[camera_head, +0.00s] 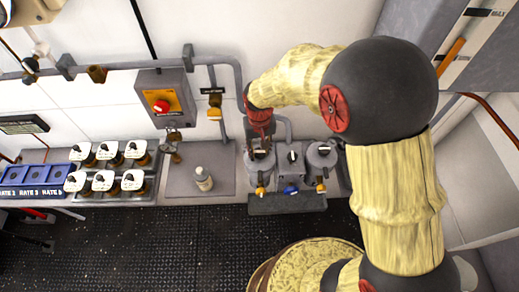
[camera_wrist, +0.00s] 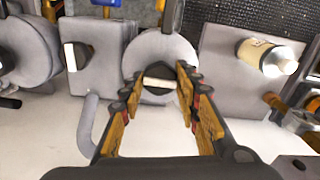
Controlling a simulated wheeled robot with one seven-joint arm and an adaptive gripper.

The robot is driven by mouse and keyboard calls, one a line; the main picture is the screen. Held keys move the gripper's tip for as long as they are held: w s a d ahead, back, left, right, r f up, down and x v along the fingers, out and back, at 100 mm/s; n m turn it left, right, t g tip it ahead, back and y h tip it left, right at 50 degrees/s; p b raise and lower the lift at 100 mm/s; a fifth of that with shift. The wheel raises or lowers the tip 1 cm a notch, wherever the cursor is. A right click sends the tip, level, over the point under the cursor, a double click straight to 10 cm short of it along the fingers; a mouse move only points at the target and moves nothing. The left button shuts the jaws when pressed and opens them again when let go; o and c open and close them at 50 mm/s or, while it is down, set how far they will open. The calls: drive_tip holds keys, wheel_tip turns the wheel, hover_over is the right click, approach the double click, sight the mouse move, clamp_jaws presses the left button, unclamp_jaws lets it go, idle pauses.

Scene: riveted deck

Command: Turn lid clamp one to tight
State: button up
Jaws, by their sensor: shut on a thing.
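The lid clamp is a dark knob with a pale bar (camera_wrist: 158,82) on a round grey lid (camera_wrist: 160,48) in the wrist view. The bar lies nearly crosswise there, tilted slightly. My gripper (camera_wrist: 157,92) has one finger on each side of the knob and is shut on it. In the head view my gripper (camera_head: 262,138) reaches down onto the leftmost grey pot (camera_head: 259,168) of the group and hides most of its lid. No tight mark is readable.
A grey box with a knob (camera_head: 292,157) stands to the right of the gripped pot, then a second lidded pot (camera_head: 322,160). Several white-topped switches (camera_head: 107,152) and a red knob box (camera_head: 163,100) are farther left.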

sight(260, 151)
idle(0.5)
drive_tip(key=o, duration=1.2)
drive_tip(key=shift+c, duration=0.2)
drive_tip(key=shift+r, duration=0.1)
wheel_tip(260, 151, up, 12)
drive_tip(key=s+d+r+m+t+b, duration=0.1)
drive_tip(key=s+d+r+t+b, duration=0.2)
drive_tip(key=s+d+b, duration=0.8)
drive_tip(key=s+d+t, duration=0.2)
drive_tip(key=s+d, duration=0.1)
drive_tip(key=s, duration=0.5)
drive_tip(key=shift+d+m+t, duration=0.3)
